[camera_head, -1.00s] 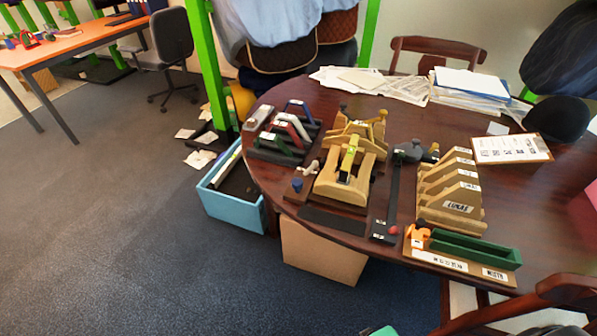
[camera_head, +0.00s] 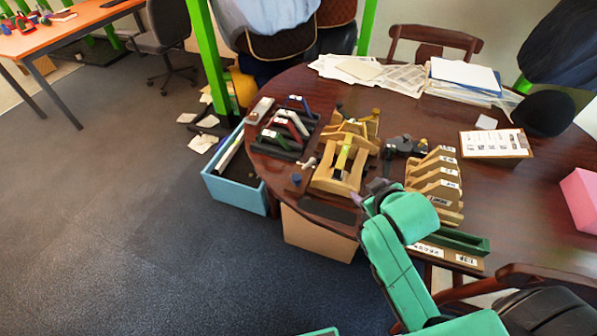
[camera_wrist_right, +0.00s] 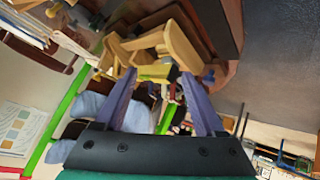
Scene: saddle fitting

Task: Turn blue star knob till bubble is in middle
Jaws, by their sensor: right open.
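A small blue knob (camera_head: 296,179), probably the star knob, stands at the left front of a wooden saddle stand (camera_head: 335,181) on the round table; its shape is too small to read. A yellow-green bar (camera_head: 343,158), perhaps the level, lies across the stand; no bubble can be made out. My right gripper (camera_head: 374,188) is just right of the stand's front, apart from the knob. In the right wrist view its two purple fingers (camera_wrist_right: 158,75) are spread and empty, with the yellow-green bar beyond the tips. My left gripper is out of view.
Coloured saddle shapes (camera_head: 288,130) stand left of the stand, wooden arches (camera_head: 436,178) to its right. A green tray (camera_head: 459,240) lies at the front edge. A blue bin (camera_head: 238,185) is on the floor to the left. Papers (camera_head: 370,72) cover the table's back.

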